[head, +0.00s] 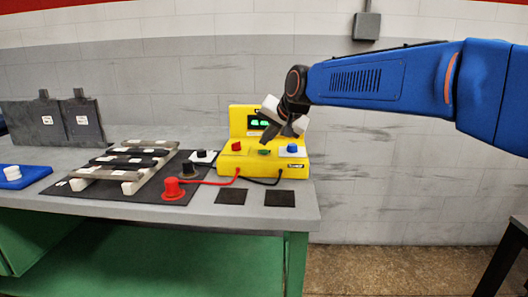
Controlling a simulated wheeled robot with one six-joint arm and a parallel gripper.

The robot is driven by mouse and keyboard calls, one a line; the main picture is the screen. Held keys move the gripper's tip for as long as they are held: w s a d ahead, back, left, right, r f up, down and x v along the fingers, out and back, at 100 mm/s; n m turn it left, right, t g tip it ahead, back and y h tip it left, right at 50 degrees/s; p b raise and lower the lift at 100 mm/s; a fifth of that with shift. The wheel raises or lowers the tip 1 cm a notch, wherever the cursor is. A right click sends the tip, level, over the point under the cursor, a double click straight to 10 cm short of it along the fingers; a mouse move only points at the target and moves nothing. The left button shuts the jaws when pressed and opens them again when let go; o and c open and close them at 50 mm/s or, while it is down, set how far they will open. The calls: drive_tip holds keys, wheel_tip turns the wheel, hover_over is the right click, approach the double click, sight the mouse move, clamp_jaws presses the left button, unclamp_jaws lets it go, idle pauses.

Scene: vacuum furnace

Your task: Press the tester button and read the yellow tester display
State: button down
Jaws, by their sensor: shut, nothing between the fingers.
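The yellow tester (233,166) stands on the grey bench near its right end. Its display (257,123) is lit with green digits, partly covered by my gripper and too small to read surely. A green button (264,152) sits on the tester's front ledge, between a red knob (236,146) and a blue knob (292,148). My gripper (266,141) is shut and empty, pointing down just above the green button. I cannot tell whether it touches the button. My blue arm reaches in from the right.
A red probe (172,189) and a black probe (188,170) stand left of the tester, with cables to it. Bars (120,165) lie on a dark mat. Two black squares (280,198) lie in front. Dark plates (60,122) lean at the back left.

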sight(266, 152)
drive_tip(key=shift+r, duration=2.5)
drive_tip(key=s+d+f+h, duration=0.1)
drive_tip(key=s+d+f, duration=0.2)
drive_tip(key=s+d, duration=0.35)
drive_tip(key=s+d+f+n+g+h, duration=0.1)
drive_tip(key=s+d+f, duration=0.3)
drive_tip(key=s+d, duration=0.25)
drive_tip(key=s+d+f+h, duration=0.1)
drive_tip(key=s+d+f, duration=0.2)
drive_tip(key=s+d, duration=0.35)
drive_tip(key=s+d+f+g+h, duration=0.1)
drive_tip(key=s+d+f, duration=0.5)
drive_tip(key=s+f, duration=0.2)
drive_tip(key=s+d+f+n+h, duration=0.1)
drive_tip(key=s+d+f, duration=0.5)
drive_tip(key=s, duration=0.5)
wheel_tip(266, 152, down, 3)
drive_tip(key=shift+d+r+g, duration=0.1)
drive_tip(key=shift+d+g, duration=0.05)
drive_tip(key=shift+g, duration=0.25)
